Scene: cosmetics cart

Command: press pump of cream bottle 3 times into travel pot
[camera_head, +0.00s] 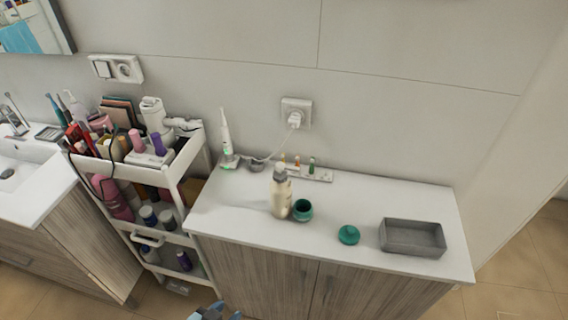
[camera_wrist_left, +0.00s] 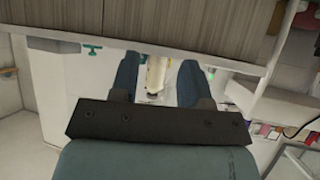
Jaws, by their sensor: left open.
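The cream bottle (camera_head: 281,194), cream-coloured with a greyish pump top, stands upright on the white counter. The travel pot (camera_head: 302,210), small, round and green, stands open beside it on the right. A green lid (camera_head: 348,234) lies apart, further right. My left gripper (camera_head: 216,312) shows only partly at the bottom edge, in front of the cabinet and well short of the bottle. In the left wrist view, which looks upside down, its fingers (camera_wrist_left: 160,64) are spread and empty, with the bottle (camera_wrist_left: 154,76) visible beyond them. My right gripper is not in view.
A grey open box (camera_head: 412,238) sits at the counter's right. An electric toothbrush (camera_head: 227,141) and a small tray (camera_head: 311,174) with several brush heads stand at the back. A crowded white cart (camera_head: 196,150) is at left. The counter front (camera_head: 235,225) is clear.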

